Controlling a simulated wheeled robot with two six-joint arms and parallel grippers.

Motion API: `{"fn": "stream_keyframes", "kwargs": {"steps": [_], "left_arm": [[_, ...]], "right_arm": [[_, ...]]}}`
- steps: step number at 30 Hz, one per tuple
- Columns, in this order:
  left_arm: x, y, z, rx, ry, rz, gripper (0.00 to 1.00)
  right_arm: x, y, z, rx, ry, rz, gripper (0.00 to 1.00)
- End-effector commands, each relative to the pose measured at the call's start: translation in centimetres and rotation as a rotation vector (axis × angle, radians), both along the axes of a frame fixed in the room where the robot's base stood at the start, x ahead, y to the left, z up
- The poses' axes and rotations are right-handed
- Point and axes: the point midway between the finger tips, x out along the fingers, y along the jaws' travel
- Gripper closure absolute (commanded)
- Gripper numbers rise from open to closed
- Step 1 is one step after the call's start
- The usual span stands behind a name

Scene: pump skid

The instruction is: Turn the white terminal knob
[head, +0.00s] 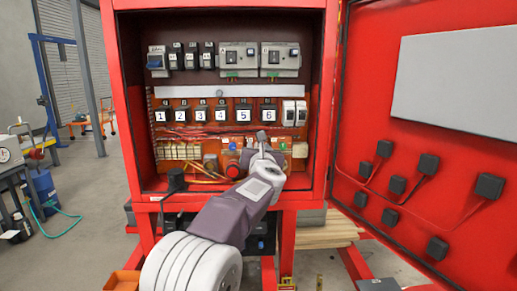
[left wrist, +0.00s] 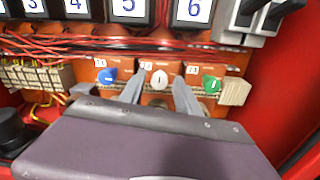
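The white terminal knob (left wrist: 159,79) is on the orange panel in the left wrist view, between a blue knob (left wrist: 108,77) and a green knob (left wrist: 211,83). My left gripper (left wrist: 159,97) is open, with one finger on each side of the white knob in that view. Gaps show between the fingers and the knob; I cannot tell how far the tips reach along it. In the head view my left gripper (head: 262,140) is inside the red cabinet and hides the white knob. My right gripper is not in view.
The red cabinet (head: 127,100) has numbered black modules (head: 243,115) and red wires above the knobs. A cream terminal block (left wrist: 36,75) is at left. The cabinet door (head: 430,150) stands open at right, with several black boxes on it.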

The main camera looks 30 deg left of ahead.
Motion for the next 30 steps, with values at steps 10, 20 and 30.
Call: {"fn": "stream_keyframes", "kwargs": {"steps": [10, 20, 30], "left_arm": [[-0.02, -0.01, -0.01, 0.005, 0.003, 0.0, 1.0], [-0.01, -0.02, -0.01, 0.124, 0.077, 0.001, 1.0], [0.01, -0.05, -0.06, 0.388, 0.239, 0.001, 1.0]], "right_arm": [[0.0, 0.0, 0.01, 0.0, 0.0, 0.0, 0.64], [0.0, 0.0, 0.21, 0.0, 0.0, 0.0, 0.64], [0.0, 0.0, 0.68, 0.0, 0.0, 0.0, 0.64]]}}
